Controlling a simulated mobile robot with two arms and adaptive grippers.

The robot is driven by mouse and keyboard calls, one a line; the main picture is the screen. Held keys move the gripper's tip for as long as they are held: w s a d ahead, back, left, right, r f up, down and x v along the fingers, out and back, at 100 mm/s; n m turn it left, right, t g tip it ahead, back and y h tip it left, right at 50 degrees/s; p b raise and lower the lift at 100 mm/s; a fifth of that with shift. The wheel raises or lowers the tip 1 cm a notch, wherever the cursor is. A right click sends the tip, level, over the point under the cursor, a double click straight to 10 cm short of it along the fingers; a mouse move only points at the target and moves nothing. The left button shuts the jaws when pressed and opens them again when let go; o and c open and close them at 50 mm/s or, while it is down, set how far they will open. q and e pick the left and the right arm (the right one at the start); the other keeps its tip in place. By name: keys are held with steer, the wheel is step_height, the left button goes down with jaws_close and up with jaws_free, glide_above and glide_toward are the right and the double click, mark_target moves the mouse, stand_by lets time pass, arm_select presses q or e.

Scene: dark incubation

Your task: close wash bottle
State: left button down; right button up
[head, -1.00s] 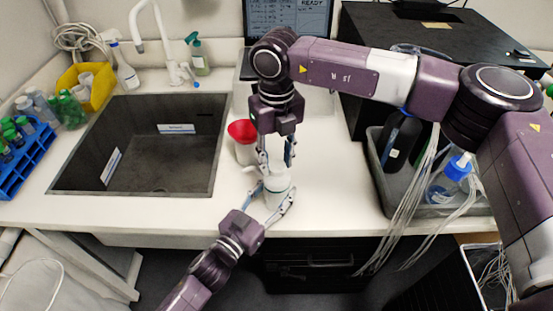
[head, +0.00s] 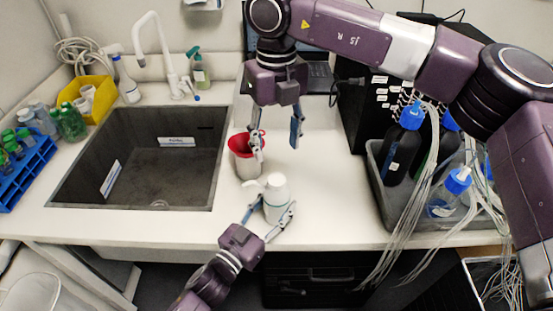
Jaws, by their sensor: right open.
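A small white wash bottle (head: 276,206) stands upright near the front edge of the counter in the head view. A white top with a spout (head: 275,181) pointing left sits on it; I cannot tell how tightly it is seated. My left gripper (head: 271,215) comes from the front with its fingers on either side of the bottle's body, shut on it. My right gripper (head: 276,145) is open and empty, pointing down above and behind the bottle, apart from it. Its left finger overlaps the red funnel in the picture.
A red funnel (head: 240,143) in a pale container (head: 248,165) stands just behind the bottle. A dark sink (head: 140,150) lies to the left. A grey tray (head: 383,188) with blue-capped bottles and hanging tubes is at the right. The counter between bottle and tray is clear.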

step_height(320, 180, up, 2)
steer(key=shift+r, duration=0.1)
arm_select(q)
steer(key=c, duration=0.9)
jaws_free()
steer(key=shift+s, duration=0.1)
steer(key=v, duration=1.2)
